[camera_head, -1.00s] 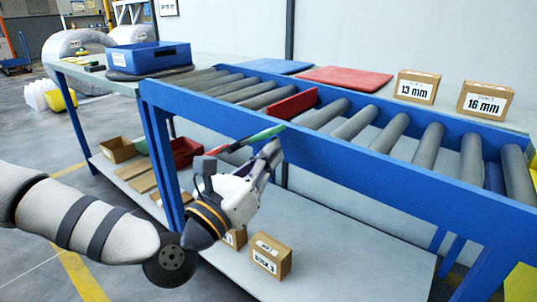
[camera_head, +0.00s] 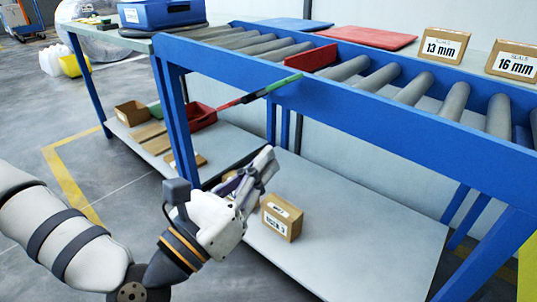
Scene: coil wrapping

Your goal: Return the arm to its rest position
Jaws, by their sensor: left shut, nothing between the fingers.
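My left arm (camera_head: 70,235) comes in from the lower left. Its gripper (camera_head: 268,160) is shut and empty, in front of the blue roller table (camera_head: 350,120) and above the lower shelf in the picture. My right gripper is out of view. A red-and-green bar (camera_head: 262,92) slants across the table's front rail, apart from my gripper in the picture.
A small carton (camera_head: 283,217) stands on the lower shelf (camera_head: 370,240), right of my gripper. A red bin (camera_head: 200,117) and an open carton (camera_head: 133,112) are behind it. Boxes marked 13 mm (camera_head: 444,45) and 16 mm (camera_head: 513,63) stand at the back right.

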